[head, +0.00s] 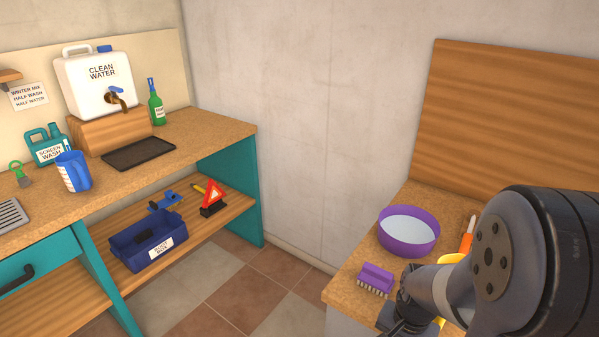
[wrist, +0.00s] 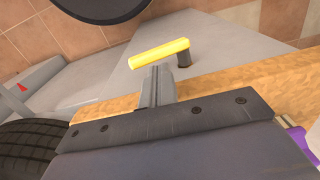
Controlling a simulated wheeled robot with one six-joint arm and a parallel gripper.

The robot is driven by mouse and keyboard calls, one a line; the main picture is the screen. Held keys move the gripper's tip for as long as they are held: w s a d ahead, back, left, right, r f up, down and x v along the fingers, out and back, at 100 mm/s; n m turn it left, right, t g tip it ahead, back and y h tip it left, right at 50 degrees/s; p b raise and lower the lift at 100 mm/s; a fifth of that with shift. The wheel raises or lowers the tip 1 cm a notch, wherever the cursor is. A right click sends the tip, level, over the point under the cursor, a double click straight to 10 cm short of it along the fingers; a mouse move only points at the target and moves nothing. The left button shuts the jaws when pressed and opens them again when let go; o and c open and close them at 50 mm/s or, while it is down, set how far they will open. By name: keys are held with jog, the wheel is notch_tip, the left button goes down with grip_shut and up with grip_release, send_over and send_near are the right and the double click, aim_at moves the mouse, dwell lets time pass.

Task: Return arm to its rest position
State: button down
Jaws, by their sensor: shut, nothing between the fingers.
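My gripper (wrist: 158,86) shows in the wrist view with its grey fingers together and nothing between them. It points past a wooden counter edge (wrist: 235,92) towards a grey surface. A yellow bar handle (wrist: 160,53) lies just beyond the fingertips in that picture; I cannot tell how far off it is. In the head view my dark arm fills the lower right and hangs over the right-hand counter (head: 345,288). The fingertips are hidden or cut off there.
On the right counter stand a purple bowl (head: 408,232) of pale liquid and a purple brush (head: 376,278), close to my arm. The left bench holds a water canister (head: 92,88), a blue jug (head: 73,172) and a black tray (head: 138,154). Tiled floor (head: 262,290) lies between.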

aim_at(345, 308)
jog(key=s+d+r, duration=0.4)
jog(key=d+r, duration=0.2)
jog(key=w+a+f, duration=0.1)
jog(key=a+f, duration=0.1)
jog(key=w+a+f+b, duration=0.1)
jog(key=w+a+f, duration=0.1)
jog(key=a+f, duration=0.1)
jog(key=w+a+f+b, duration=0.1)
jog(key=a+f, duration=0.1)
jog(key=shift+w+a+f, duration=0.15)
jog(key=shift+w+f, duration=0.1)
jog(key=shift+w, duration=0.15)
jog(key=shift+w+a, duration=1.05)
jog(key=shift+a, duration=0.15)
jog(key=shift+a+g+h, duration=0.15)
jog(key=shift+g+h, duration=0.15)
jog(key=shift+h, duration=0.1)
jog(key=w+a+r+h, duration=0.1)
jog(key=a, duration=0.1)
jog(key=w+a+r+g+h, duration=0.1)
jog(key=w+a+r, duration=0.1)
jog(key=w+a+r+g+h, duration=0.1)
jog(key=w+a, duration=0.1)
jog(key=shift+a+r+p, duration=0.2)
jog(key=shift+a+p, duration=0.1)
jog(key=shift+a, duration=0.05)
jog(key=shift+w+a+r, duration=0.1)
jog(key=shift+a+r, duration=0.1)
jog(key=shift+r, duration=0.35)
